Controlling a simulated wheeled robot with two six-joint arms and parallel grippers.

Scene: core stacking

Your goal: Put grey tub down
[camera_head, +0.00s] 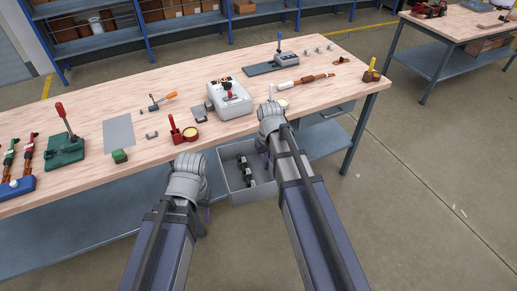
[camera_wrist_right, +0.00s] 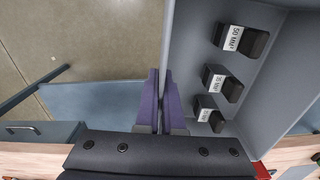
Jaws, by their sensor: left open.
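The grey tub (camera_head: 236,190) is an open box in front of the workbench's near edge, below the top. Several black blocks with white labels (camera_wrist_right: 222,82) lie in it. My right gripper (camera_head: 267,160) is at the tub's right wall. In the right wrist view its purple fingers (camera_wrist_right: 161,100) stand close together on either side of the tub wall (camera_wrist_right: 169,45). My left gripper (camera_head: 205,213) is beside the tub's left side, open, its fingers mostly hidden by the wrist. I cannot tell what lies under the tub.
The wooden workbench (camera_head: 75,100) carries a white machine (camera_head: 229,98), a green lever press (camera_head: 64,148), a red stand (camera_head: 176,130) and a green block (camera_head: 119,156) near its front edge. A lower shelf (camera_head: 75,236) runs beneath. The floor at right (camera_head: 430,180) is clear.

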